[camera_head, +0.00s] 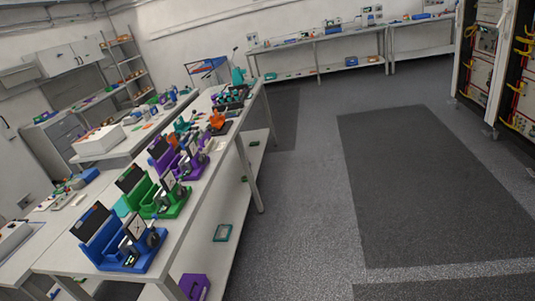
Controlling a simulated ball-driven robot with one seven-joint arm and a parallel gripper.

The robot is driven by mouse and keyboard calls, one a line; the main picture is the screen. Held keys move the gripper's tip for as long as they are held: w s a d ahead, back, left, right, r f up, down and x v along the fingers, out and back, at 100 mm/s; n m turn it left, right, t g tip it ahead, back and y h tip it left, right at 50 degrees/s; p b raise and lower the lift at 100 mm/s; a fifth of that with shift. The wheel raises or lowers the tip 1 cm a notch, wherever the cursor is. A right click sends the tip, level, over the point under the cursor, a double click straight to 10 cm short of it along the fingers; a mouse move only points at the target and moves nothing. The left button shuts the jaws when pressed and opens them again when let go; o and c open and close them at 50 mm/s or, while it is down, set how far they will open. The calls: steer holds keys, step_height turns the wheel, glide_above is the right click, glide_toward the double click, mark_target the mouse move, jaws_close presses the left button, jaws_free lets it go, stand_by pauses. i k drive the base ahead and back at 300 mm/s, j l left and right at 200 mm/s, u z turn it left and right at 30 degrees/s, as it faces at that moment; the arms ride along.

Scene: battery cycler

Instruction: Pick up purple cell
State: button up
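A purple cycler stand (189,168) with dark parts stands on the long white table, behind the green stand. A purple box (195,287) sits low down on the table's lower shelf. A separate purple cell is too small to make out from here. My gripper does not show in this view.
A blue stand (98,229) and a green stand (137,188) stand on the near part of the white table (60,262). Orange and teal items are farther along it. Open floor with a dark mat (425,180) lies to the right. Equipment racks (485,65) stand at far right.

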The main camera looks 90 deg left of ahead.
mark_target(205, 139)
steer(key=u, duration=0.45)
steer(key=j+u, duration=0.1)
steer(key=u, duration=0.75)
steer(key=i+u, duration=0.1)
steer(key=u, duration=0.8)
steer(key=i+u, duration=0.1)
steer(key=u, duration=0.3)
steer(key=i+u, duration=0.25)
steer(key=i, duration=0.25)
